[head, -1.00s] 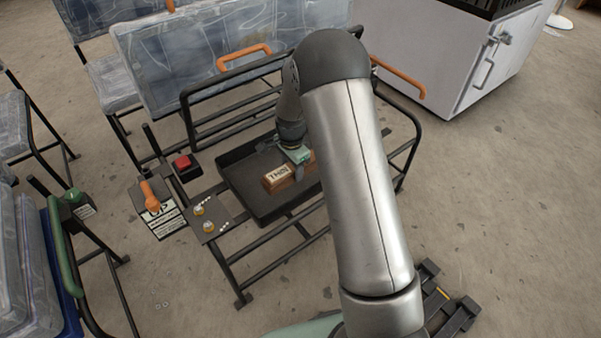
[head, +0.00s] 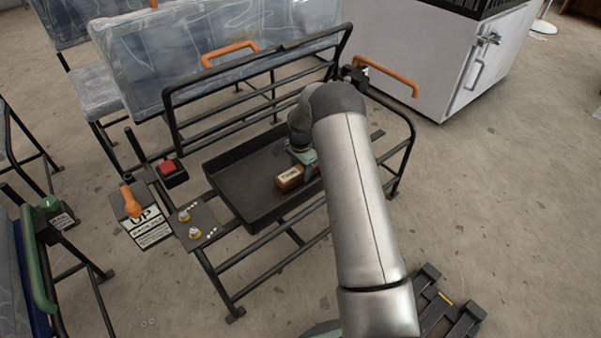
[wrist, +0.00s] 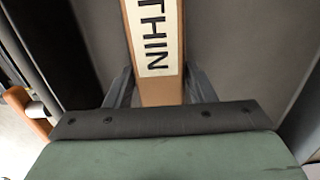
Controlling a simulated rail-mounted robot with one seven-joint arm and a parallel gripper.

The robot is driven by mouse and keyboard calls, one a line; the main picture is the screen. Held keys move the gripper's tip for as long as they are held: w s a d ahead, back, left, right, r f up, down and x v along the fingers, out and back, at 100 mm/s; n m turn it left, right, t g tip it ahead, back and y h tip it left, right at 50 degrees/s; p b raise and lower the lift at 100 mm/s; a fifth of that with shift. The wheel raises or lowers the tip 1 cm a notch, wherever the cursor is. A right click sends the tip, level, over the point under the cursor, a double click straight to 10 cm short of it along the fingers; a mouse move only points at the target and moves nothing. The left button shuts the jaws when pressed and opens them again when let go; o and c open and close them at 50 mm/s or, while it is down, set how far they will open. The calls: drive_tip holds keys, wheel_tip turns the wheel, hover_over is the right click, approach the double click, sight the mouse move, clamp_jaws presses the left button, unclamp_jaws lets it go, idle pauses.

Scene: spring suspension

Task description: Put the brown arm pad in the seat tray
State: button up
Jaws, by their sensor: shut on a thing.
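The brown arm pad (head: 289,180) is a block with a pale label; the letters "THIN" show on it in the wrist view (wrist: 155,85). My gripper (head: 303,165) is shut on it, with one dark finger on each side of the pad in the wrist view. The seat tray (head: 228,183) is a dark, shallow, rimmed tray on the black tube frame. The pad is within the tray's outline, towards its right part in the head view. Whether its underside touches the tray floor I cannot tell. My arm hides the tray's right end.
A backrest frame with orange armrests (head: 388,78) rises behind the tray. A red button (head: 172,170), an orange lever (head: 130,202) and a small plate with knobs (head: 196,226) are at the left. A white cabinet (head: 425,60) stands behind right. The tray's left part is bare.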

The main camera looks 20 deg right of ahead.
drive_tip(key=shift+f, duration=0.25)
drive_tip(key=o, duration=0.7)
drive_tip(key=shift+f, duration=0.1)
drive_tip(key=shift+c, duration=0.2)
drive_tip(key=o, duration=0.4)
